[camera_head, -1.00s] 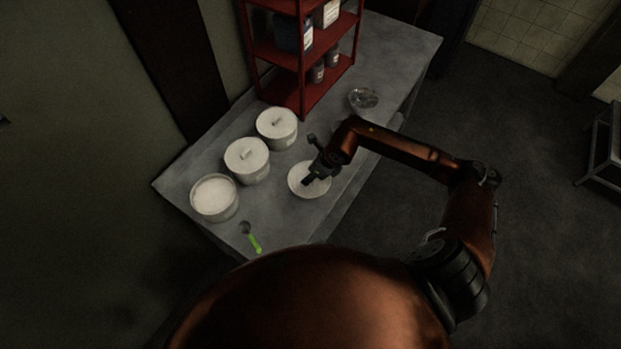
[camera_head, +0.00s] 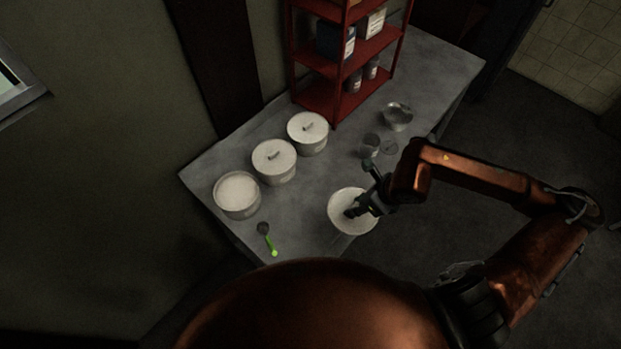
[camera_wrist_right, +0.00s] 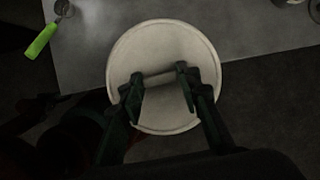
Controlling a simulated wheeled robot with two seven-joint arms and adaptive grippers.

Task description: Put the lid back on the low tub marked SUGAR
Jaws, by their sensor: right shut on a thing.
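A round white lid (camera_head: 343,224) is held by my right gripper (camera_head: 353,209), which is shut on its handle. In the right wrist view the lid (camera_wrist_right: 165,50) shows face-on, with the handle between the fingers (camera_wrist_right: 158,83). The lid is over the table's front edge; its height above the table is hard to tell. An open white tub (camera_head: 238,191) with pale contents stands at the left of a row of three; the other two tubs (camera_head: 274,156) (camera_head: 308,128) wear lids. No SUGAR marking is readable. My left gripper is not in view.
A scoop with a green handle (camera_head: 268,240) lies in front of the open tub. A red shelf rack (camera_head: 331,98) stands at the back of the grey table. Glass vessels (camera_head: 397,117) stand at the right. The table middle is clear.

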